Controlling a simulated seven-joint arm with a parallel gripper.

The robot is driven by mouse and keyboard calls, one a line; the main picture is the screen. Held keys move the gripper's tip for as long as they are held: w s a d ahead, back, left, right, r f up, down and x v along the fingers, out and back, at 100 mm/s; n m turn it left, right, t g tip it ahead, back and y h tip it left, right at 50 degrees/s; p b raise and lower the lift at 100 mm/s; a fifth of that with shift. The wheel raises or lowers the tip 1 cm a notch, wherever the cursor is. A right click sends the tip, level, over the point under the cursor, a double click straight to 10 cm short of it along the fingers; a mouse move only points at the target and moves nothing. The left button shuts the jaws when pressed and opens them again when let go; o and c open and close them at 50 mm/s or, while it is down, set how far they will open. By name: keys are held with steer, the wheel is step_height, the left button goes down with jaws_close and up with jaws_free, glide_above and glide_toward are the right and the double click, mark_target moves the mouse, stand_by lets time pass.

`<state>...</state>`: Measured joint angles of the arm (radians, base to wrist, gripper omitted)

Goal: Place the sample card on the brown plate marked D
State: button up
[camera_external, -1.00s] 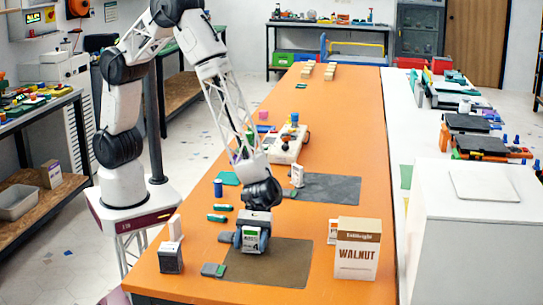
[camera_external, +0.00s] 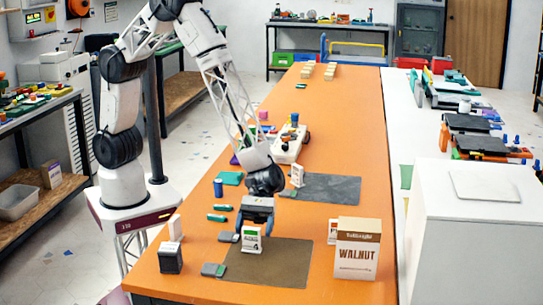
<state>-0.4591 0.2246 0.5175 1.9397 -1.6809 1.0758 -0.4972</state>
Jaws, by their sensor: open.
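The sample card (camera_external: 251,242), white with a green top band and small print, stands upright on the brown plate (camera_external: 280,265), near its back left corner. The plate's D mark cannot be read in this view. My gripper (camera_external: 254,224) is open, just above and behind the card, with its blue fingers apart on either side of the card's top. It does not appear to hold the card.
A WALNUT box (camera_external: 357,248) stands right of the plate, with a small card (camera_external: 332,231) beside it. A grey plate (camera_external: 330,188) lies farther back. A dark box (camera_external: 171,258) and a grey-green block (camera_external: 213,270) are to the left.

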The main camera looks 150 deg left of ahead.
steer(key=shift+v, duration=3.55)
steer(key=shift+s+d+r, duration=0.1)
steer(key=shift+d+r, duration=0.3)
steer(key=s+d+r+m+g+y, duration=0.2)
steer(key=s+d+r+m+g, duration=0.5)
steer(key=s+d+r+m, duration=0.95)
steer(key=s+d+r+m+y, duration=0.1)
steer(key=s+r+m+y, duration=0.1)
steer(key=s, duration=0.4)
steer(key=s+d+r+m+y, duration=0.2)
steer(key=s+r+m+y, duration=0.1)
steer(key=s+m, duration=0.2)
steer(key=s+d+r+m+y, duration=0.2)
steer(key=s+m, duration=0.1)
steer(key=s, duration=0.6)
steer(key=shift+d+r+m+y, duration=0.25)
steer(key=shift+m+y, duration=0.05)
steer(key=shift+m, duration=0.05)
